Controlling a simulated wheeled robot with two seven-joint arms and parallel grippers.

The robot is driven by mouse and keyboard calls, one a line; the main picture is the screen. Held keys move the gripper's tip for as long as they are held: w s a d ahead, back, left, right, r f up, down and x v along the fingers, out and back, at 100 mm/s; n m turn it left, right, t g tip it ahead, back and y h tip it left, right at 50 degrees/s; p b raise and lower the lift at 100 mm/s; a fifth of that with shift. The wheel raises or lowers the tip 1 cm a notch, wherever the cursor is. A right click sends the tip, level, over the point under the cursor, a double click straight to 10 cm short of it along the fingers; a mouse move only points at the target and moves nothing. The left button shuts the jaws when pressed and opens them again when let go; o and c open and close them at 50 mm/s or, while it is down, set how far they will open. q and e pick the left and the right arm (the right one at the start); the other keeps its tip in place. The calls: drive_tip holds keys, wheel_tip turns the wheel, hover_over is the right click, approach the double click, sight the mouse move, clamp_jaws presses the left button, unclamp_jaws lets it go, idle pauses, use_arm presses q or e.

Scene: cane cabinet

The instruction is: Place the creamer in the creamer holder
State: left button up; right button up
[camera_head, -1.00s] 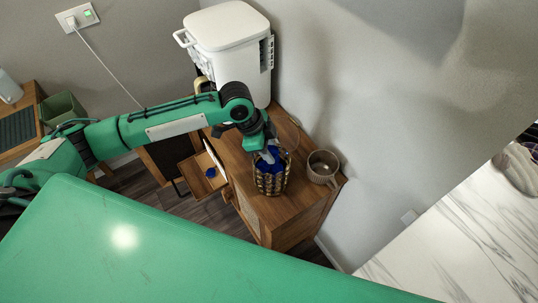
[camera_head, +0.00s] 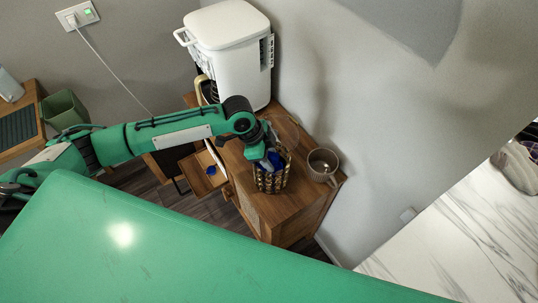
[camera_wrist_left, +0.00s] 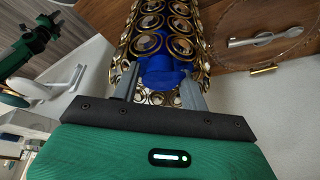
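The creamer is a small blue piece (camera_wrist_left: 162,74), and it also shows in the head view (camera_head: 279,159). It is at the mouth of the creamer holder (camera_head: 271,182), a dark and gold basket of round rings on the wooden cabinet. The holder fills the top middle of the left wrist view (camera_wrist_left: 152,22). My left gripper (camera_head: 270,162) is over the holder's rim. In the left wrist view its fingers (camera_wrist_left: 160,80) flank the creamer closely on both sides. The creamer's lower part is hidden. My right gripper is not in view.
A grey mug (camera_head: 322,163) stands right of the holder on the cabinet (camera_head: 283,212). A white coffee machine (camera_head: 232,45) stands behind. An open drawer (camera_head: 199,186) at the left holds another blue piece (camera_head: 211,170). The wall is close on the right.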

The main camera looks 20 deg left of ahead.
use_arm(q)
drive_tip(key=b+v, duration=0.1)
drive_tip(key=v, duration=1)
drive_tip(key=shift+a+r+b, duration=0.15)
drive_tip(key=shift+r+b, duration=0.05)
drive_tip(key=shift+b, duration=0.2)
drive_tip(key=shift+a+r, duration=0.15)
drive_tip(key=shift+r, duration=0.25)
drive_tip(key=shift+s, duration=0.1)
